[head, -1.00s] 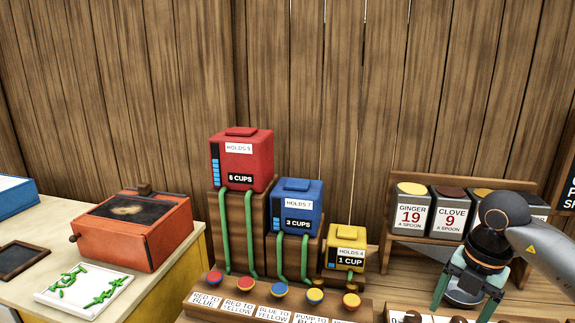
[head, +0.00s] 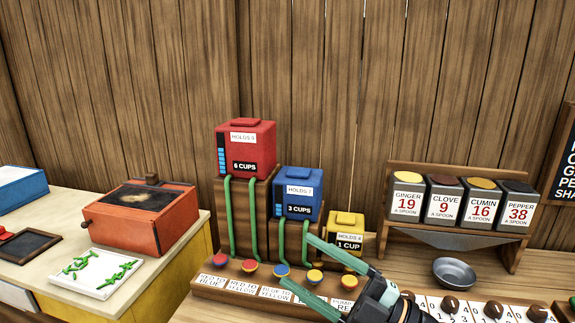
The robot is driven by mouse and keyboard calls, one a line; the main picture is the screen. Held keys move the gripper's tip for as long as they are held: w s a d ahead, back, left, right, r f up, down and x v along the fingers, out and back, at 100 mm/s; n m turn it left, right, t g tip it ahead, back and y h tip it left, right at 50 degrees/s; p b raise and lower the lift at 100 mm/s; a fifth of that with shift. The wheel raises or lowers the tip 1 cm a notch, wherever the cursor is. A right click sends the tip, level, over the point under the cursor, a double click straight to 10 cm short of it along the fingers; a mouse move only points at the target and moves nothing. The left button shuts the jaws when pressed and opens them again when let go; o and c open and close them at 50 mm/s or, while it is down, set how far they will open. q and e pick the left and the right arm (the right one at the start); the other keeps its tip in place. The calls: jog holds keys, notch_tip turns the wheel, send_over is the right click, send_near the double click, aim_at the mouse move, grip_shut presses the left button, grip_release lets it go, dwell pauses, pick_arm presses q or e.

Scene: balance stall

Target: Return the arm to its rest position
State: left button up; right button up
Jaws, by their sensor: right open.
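My right gripper (head: 297,260) reaches in from the bottom right, its two green fingers spread wide and pointing left. It is open, with nothing seen between the fingers. The fingers cross in front of the button board (head: 236,287) and the lower part of the tanks in this view; I cannot tell whether they touch anything. The gripper's dark body is at the bottom edge, and the rest of my right arm is cut off below. My left gripper is not in view.
A red tank (head: 246,149), blue tank (head: 298,194) and yellow tank (head: 346,229) stand stepped behind the board. A grey bowl (head: 454,272) sits before the spice rack (head: 400,232). An orange box (head: 137,218) and white tray (head: 97,285) stand on the left table.

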jog(key=w+d+m+t+h, duration=0.3)
jog(key=d+m+t+h, duration=0.3)
jog(key=m+t, duration=0.35)
jog(key=s+d+f+m+g+h, duration=0.1)
jog(key=d+f+m+g+h, duration=0.1)
jog(key=d+f+m+h, duration=0.45)
jog(key=s+d+f+m+g+h, duration=0.15)
jog(key=d+f+m+h, duration=0.25)
jog(key=f+m+h, duration=0.45)
jog(key=s+d+f+n+g+y, duration=0.1)
jog(key=s+f+n+g+y, duration=0.1)
jog(key=s+f+g, duration=1.4)
jog(key=s+a+f+t+y, duration=0.1)
jog(key=a+f+t, duration=0.3)
jog(key=f+t, duration=0.5)
notch_tip(320, 180, down, 4)
jog(key=shift+s+r+y, duration=0.1)
jog(key=shift+s+y, duration=0.2)
jog(key=shift+y, duration=0.2)
jog(key=shift+w, duration=0.1)
